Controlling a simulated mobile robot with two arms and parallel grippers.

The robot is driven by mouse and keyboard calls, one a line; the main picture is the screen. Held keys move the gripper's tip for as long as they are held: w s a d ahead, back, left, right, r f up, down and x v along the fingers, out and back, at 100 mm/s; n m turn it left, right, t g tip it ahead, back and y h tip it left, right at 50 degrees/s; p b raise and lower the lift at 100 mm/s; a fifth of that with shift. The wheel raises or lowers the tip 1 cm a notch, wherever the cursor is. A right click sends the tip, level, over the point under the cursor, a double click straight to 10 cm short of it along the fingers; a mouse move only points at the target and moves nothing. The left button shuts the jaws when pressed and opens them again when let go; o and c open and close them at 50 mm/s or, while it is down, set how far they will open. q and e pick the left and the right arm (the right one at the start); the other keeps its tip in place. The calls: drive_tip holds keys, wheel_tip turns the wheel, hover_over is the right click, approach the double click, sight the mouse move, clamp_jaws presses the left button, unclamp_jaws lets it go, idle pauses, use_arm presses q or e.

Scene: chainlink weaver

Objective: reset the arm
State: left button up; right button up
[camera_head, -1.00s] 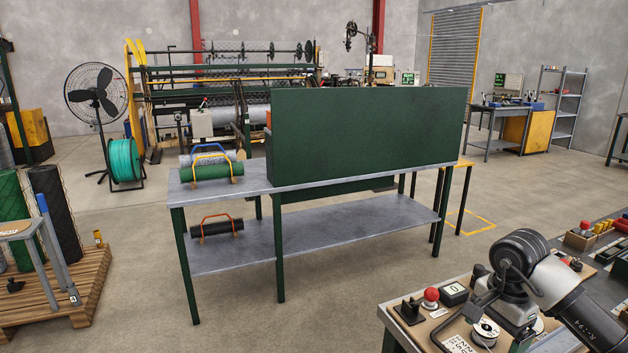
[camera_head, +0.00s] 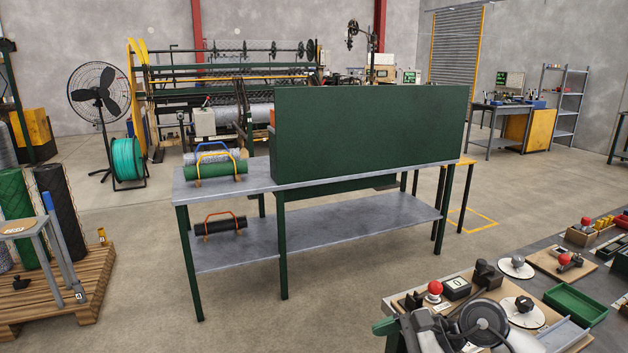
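One of my arms (camera_head: 480,325) shows at the bottom right, over the near workbench, as grey and black rounded joints. It comes in from the lower right side, so I take it as my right arm. Its lower part is cut off by the bottom edge of the picture. I cannot make out its fingertips clearly or whether they hold anything. A small green piece (camera_head: 384,326) shows at the left of the arm; I cannot tell what it belongs to. My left arm and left gripper are not in view.
The near workbench (camera_head: 398,297) carries red-knobbed fixtures, discs and a green tray (camera_head: 575,304). A two-level table (camera_head: 370,208) with a green panel (camera_head: 370,130) and mesh rolls (camera_head: 222,172) stands in the middle. A wooden pallet (camera_head: 75,285) is at left. Floor between is clear.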

drive_tip(key=s+a+r+m+t+y, duration=0.2)
drive_tip(key=a+r+m+t+y, duration=0.35)
drive_tip(key=m+y, duration=0.2)
drive_tip(key=d+r+m+t+h, duration=0.2)
drive_tip(key=d+m+t+h, duration=0.2)
drive_tip(key=m+t, duration=1)
drive_tip(key=s+d+f+m+g+h, duration=0.3)
drive_tip(key=d+f+m+h, duration=0.35)
drive_tip(key=m, duration=0.65)
drive_tip(key=s+d+f+m+g+h, duration=0.35)
drive_tip(key=f+m+h, duration=0.45)
drive_tip(key=m, duration=0.4)
drive_tip(key=s+f+m+g, duration=0.4)
drive_tip(key=s+f+g, duration=0.15)
drive_tip(key=s, duration=0.35)
drive_tip(key=s+f+m+g, duration=0.4)
drive_tip(key=s+f+g, duration=0.15)
drive_tip(key=s, duration=0.25)
wheel_tip(320, 180, down, 23)
drive_tip(key=g, duration=0.2)
drive_tip(key=s+d+f+g, duration=0.1)
drive_tip(key=s+d+f, duration=0.1)
drive_tip(key=s+f, duration=1.5)
drive_tip(key=shift+f+n, duration=0.15)
drive_tip(key=shift+n, duration=0.2)
